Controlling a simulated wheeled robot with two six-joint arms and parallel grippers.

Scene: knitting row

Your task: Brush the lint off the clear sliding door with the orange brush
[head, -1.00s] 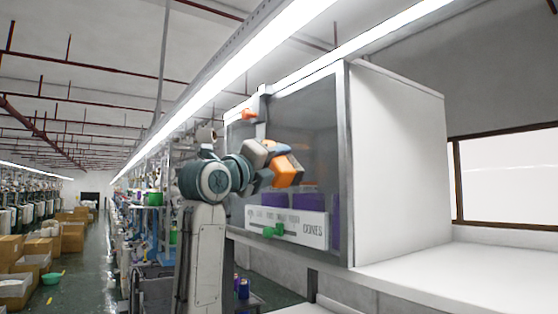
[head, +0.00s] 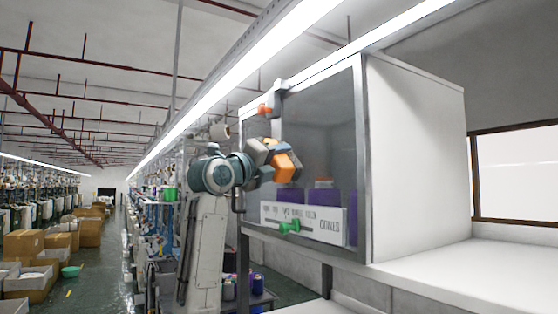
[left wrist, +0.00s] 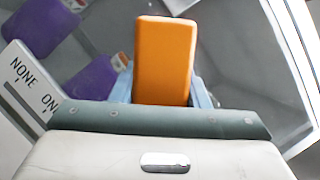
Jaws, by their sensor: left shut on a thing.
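The clear sliding door (head: 325,120) is the grey-framed pane on the front of the white cabinet. My left gripper (head: 275,157) is shut on the orange brush (head: 287,167) and holds it in front of the door's left part. In the left wrist view the brush (left wrist: 165,60) stands out between the fingers, with the pane behind it. I cannot tell whether the brush touches the pane. Lint on the door is too small or faint to make out. My right gripper is not in view.
A white sign (head: 302,219) with a green slider (head: 290,227) is on the lower front. Purple cones (head: 318,197) stand behind the pane. An orange-red piece (head: 265,109) sits near the upper left frame. A white worktop (head: 470,275) lies at right; boxes (head: 88,231) line the aisle at left.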

